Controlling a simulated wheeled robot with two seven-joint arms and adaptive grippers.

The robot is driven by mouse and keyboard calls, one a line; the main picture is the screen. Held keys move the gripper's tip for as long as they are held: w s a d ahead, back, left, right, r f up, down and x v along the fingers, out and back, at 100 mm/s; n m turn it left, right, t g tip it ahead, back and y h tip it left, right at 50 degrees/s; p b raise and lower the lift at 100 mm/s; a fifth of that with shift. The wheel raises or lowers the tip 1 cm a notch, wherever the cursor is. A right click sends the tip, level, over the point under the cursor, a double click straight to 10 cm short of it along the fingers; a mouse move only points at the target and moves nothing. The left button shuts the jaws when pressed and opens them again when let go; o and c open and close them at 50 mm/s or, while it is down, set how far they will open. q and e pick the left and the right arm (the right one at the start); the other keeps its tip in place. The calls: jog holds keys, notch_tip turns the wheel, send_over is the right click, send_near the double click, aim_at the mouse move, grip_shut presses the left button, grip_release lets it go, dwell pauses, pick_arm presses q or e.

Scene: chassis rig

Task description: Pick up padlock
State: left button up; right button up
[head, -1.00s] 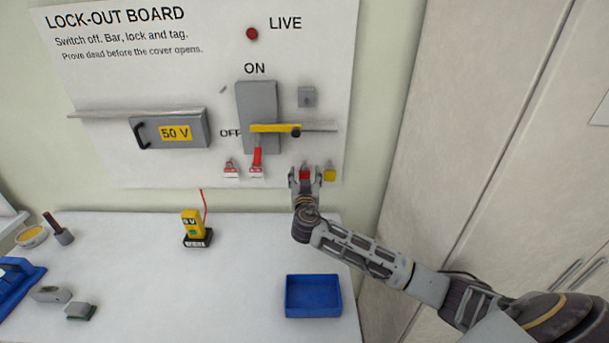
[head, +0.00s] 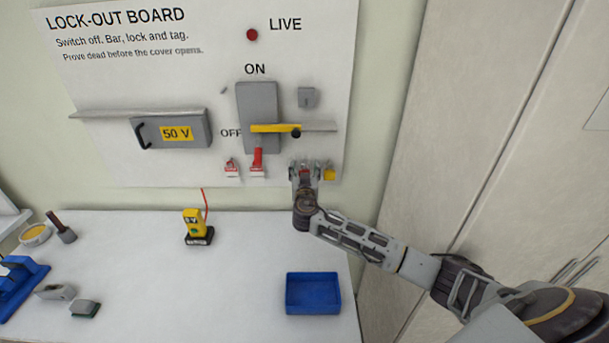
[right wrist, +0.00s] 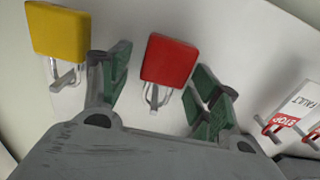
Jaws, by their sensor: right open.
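A red padlock (right wrist: 168,60) hangs by its shackle on the board and sits between the two open fingers of my right gripper (right wrist: 160,88) in the right wrist view. Gaps show on both sides of it. In the head view my right gripper (head: 304,175) is in front of the board's lower edge and mostly hides the red padlock. A yellow padlock (head: 329,174) hangs just right of the gripper; it also shows in the right wrist view (right wrist: 60,33), outside the fingers. My left gripper is not in view.
Red-and-white tags (head: 232,170) hang left of the gripper. Above are a yellow bar (head: 275,128) and a grey switch box (head: 257,100). A blue tray (head: 313,306) and a yellow tester (head: 195,222) stand on the white table (head: 130,265), which has free room between them.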

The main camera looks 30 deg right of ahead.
jog(key=c, duration=1.2)
jog(key=shift+o, duration=0.2)
jog(key=shift+r, duration=0.15)
jog(key=shift+r+b, duration=0.35)
jog(key=shift+r, duration=0.15)
jog(key=b+v, duration=0.4)
jog(key=v, duration=1.4)
jog(key=shift+r, duration=0.1)
